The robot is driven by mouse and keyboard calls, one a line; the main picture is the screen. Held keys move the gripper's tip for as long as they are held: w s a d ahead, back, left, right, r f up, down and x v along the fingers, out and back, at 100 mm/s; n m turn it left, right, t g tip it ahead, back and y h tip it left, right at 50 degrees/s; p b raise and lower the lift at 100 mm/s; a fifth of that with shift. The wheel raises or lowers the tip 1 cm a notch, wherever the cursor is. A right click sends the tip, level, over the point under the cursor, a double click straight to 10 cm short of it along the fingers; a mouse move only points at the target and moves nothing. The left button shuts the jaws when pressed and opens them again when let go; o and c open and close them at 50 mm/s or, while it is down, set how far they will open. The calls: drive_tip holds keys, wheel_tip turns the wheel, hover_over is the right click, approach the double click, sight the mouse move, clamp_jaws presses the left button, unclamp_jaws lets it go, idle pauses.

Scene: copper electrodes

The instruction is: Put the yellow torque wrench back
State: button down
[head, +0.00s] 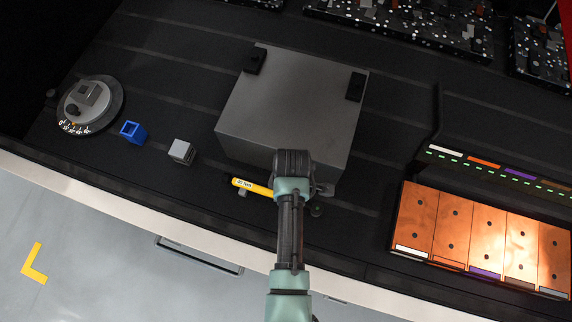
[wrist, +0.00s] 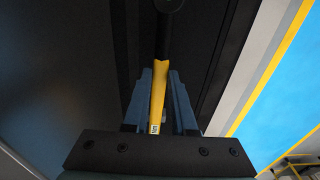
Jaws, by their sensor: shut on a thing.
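The yellow torque wrench (head: 252,187) shows in the head view as a yellow handle with a small printed label, near the bench's front edge, in front of the grey block. Its right part is hidden by my arm. In the wrist view the yellow handle (wrist: 158,92) lies between the two fingers of my gripper (wrist: 161,88), which is shut on it. A dark shaft and round head extend from it at the top of that view. A small grey piece (head: 243,194) is by the handle's left part; I cannot tell whether they touch.
A big grey block (head: 290,100) stands just behind my gripper. A grey cube (head: 181,151), blue square piece (head: 132,131) and round dial (head: 88,103) are to the left. Copper plates (head: 450,235) stand at the right. The bench's pale front edge (head: 150,207) is close.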

drive_tip(key=shift+f+b, duration=0.5)
drive_tip(key=shift+f, duration=0.25)
drive_tip(key=shift+c, duration=0.8)
unclamp_jaws()
drive_tip(key=shift+r, duration=0.1)
drive_tip(key=shift+d+r+p, duration=0.15)
drive_tip(key=shift+r+p, duration=2.8)
drive_tip(key=shift+p, duration=0.1)
wheel_tip(320, 180, up, 13)
drive_tip(key=b, duration=0.2)
drive_tip(key=shift+s+d+b, duration=0.15)
drive_tip(key=shift+d+b, duration=0.15)
drive_tip(key=shift+b, duration=0.1)
